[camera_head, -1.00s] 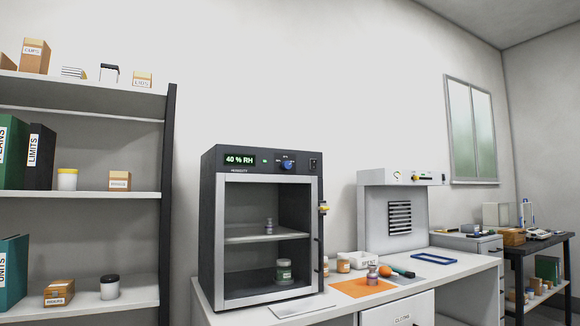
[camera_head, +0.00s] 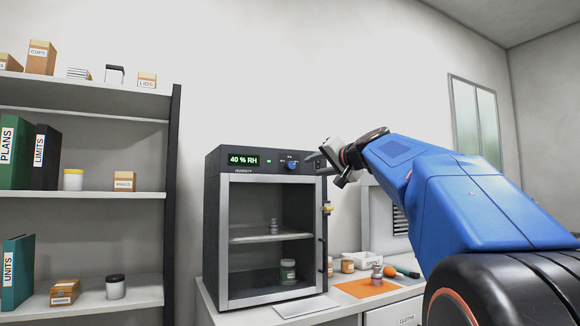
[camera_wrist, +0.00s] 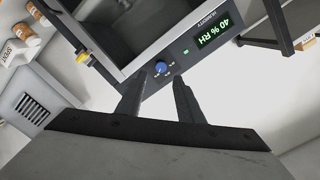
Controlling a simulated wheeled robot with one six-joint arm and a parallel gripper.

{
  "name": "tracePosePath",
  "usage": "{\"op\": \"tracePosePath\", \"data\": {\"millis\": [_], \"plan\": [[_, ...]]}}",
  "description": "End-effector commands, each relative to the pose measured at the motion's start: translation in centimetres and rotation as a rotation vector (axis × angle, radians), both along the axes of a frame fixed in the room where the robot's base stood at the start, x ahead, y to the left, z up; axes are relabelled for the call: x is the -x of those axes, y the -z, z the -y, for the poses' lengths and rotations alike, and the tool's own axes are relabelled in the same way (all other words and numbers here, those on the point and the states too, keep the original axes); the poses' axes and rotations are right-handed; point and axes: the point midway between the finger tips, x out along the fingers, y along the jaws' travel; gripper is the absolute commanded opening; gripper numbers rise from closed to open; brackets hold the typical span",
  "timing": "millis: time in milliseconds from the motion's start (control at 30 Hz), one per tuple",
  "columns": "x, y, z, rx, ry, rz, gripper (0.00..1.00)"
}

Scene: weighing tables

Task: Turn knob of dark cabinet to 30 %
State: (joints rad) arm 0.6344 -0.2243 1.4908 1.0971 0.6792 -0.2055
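The dark cabinet (camera_head: 213,225) stands on the white bench, with its glass door closed. Its display (camera_head: 243,160) reads 40 % RH. The blue knob (camera_head: 292,166) is on the top panel, right of the display. In the wrist view the knob (camera_wrist: 161,67) lies just beyond my fingertips, near the gap between them, and the display (camera_wrist: 214,29) appears tilted. My gripper (camera_wrist: 160,82) is open and empty, its two fingers apart. In the head view my gripper (camera_head: 325,160) is just right of the knob, apart from it as far as I can tell.
A yellow door latch (camera_head: 327,209) sticks out at the cabinet's right edge. Small jars and an orange mat (camera_head: 352,289) lie on the bench to the right. A shelf unit (camera_head: 172,215) with binders and boxes stands to the left. The wall above the cabinet is clear.

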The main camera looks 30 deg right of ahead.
Motion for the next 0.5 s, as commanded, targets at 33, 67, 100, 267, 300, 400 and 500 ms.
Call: {"op": "tracePosePath", "data": {"millis": [33, 67, 100, 267, 300, 400, 500], "plan": [[-0.1, -0.9, 0.9, -0.005, 0.01, 0.019, 0.34], [-0.1, -1.3, 1.2, -0.008, 0.013, 0.028, 0.34], [-0.1, -1.7, 1.4, -0.01, 0.017, 0.035, 0.34], [-1.1, -2.0, 1.7, -0.013, 0.019, 0.043, 0.34], [-1.6, -2.0, 1.7, -0.013, 0.018, 0.042, 0.34], [-3.1, -2.0, 1.7, -0.013, 0.016, 0.041, 0.34], [-4.9, -1.9, 1.8, -0.013, 0.016, 0.04, 0.34]]}}
